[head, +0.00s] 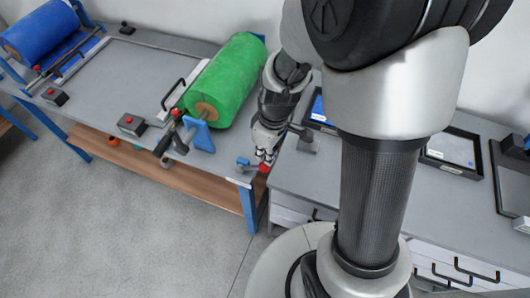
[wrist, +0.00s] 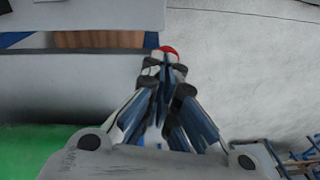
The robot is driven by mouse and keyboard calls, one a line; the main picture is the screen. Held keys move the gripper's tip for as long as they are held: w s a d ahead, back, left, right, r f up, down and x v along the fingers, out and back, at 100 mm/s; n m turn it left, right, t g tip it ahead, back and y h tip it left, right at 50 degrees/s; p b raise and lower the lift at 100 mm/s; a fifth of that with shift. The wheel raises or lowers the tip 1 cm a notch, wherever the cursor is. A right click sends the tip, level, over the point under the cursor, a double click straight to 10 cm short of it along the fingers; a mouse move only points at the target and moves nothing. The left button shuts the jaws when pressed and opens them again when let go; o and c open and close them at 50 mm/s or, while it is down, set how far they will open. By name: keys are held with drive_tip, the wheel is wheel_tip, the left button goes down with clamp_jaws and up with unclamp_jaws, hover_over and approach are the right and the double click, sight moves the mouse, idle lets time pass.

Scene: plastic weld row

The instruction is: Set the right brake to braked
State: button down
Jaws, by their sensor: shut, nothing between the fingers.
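A red knob (head: 264,168) shows right at my fingertips, near the front right corner of the grey roll table. It also shows in the wrist view (wrist: 169,50), just past the fingertips. A small blue fitting (head: 243,163) sits beside it on the left; it appears to belong to the right brake. My gripper (head: 266,157) points down at the knob and is shut and empty; in the wrist view its fingertips (wrist: 163,64) are together. They hide most of the knob and its lever, so I cannot tell the lever's angle or whether they touch it.
A green roll (head: 228,80) lies on the roll table (head: 130,75), with a blue bracket (head: 198,135) at its near end. Red-buttoned boxes (head: 131,124) stand along the front edge. A grey worktop (head: 310,185) with framed trays (head: 452,150) adjoins on the right.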

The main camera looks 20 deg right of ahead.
idle(0.3)
drive_tip(key=s+d+r+p, duration=0.2)
drive_tip(key=d+r+p, duration=0.3)
drive_tip(key=r, duration=0.5)
drive_tip(key=shift+s, duration=0.2)
drive_tip(key=shift+r, duration=0.15)
drive_tip(key=s+a+r+m+t, duration=0.1)
drive_tip(key=s+r+m, duration=0.3)
drive_tip(key=r, duration=0.4)
drive_tip(key=s+a+r+m+t+h, duration=0.1)
drive_tip(key=s+a+r+m+t, duration=0.1)
drive_tip(key=s+r, duration=0.5)
drive_tip(key=shift+r+m+t, duration=0.55)
drive_tip(key=shift+m+t, duration=0.15)
drive_tip(key=shift+m, duration=0.4)
